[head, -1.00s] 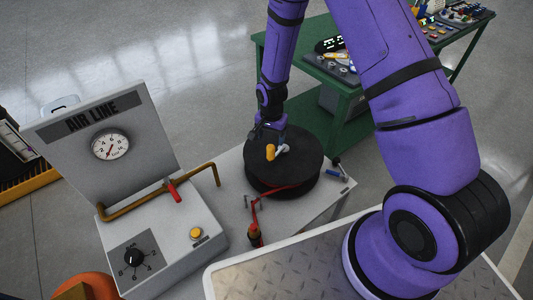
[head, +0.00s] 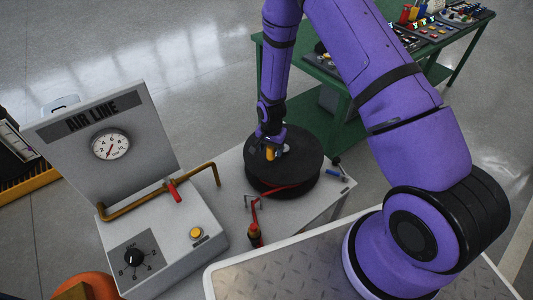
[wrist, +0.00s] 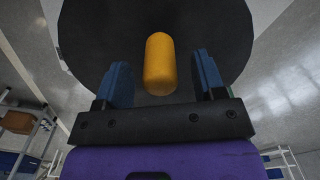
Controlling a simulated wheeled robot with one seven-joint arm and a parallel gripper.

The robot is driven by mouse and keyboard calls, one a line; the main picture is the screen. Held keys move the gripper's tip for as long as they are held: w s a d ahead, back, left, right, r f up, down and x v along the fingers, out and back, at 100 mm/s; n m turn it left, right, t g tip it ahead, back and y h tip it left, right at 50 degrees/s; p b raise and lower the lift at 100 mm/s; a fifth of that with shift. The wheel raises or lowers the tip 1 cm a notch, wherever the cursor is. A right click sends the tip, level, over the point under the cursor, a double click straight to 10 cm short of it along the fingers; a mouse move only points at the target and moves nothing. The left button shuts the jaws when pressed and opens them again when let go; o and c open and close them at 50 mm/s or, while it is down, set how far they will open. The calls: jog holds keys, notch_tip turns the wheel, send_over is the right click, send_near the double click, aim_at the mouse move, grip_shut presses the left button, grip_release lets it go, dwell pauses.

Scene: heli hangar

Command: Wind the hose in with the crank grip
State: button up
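The hose reel (head: 290,172) is a black drum on a grey bench, with red hose (head: 290,190) showing at its lower edge. Its crank grip (head: 270,153) is a small orange-yellow cylinder standing off the drum's top face. In the wrist view the crank grip (wrist: 159,64) is between the two blue fingers, with a clear gap on both sides. My gripper (wrist: 160,80) is open around it, not touching either side. In the head view my gripper (head: 269,145) is over the drum, partly hiding the grip and the drum's hub.
A grey air line box (head: 160,245) with gauge, copper pipe, red valve lever and knob stands left of the reel. A green table (head: 310,70) with tools stands behind.

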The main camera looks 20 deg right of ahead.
jog(key=c, duration=0.7)
jog(key=shift+w, duration=0.1)
jog(key=shift+w+a, duration=0.3)
jog(key=shift+w, duration=0.5)
jog(key=shift+w+a, duration=0.3)
jog(key=shift+w, duration=0.45)
jog(key=shift+w, duration=1.7)
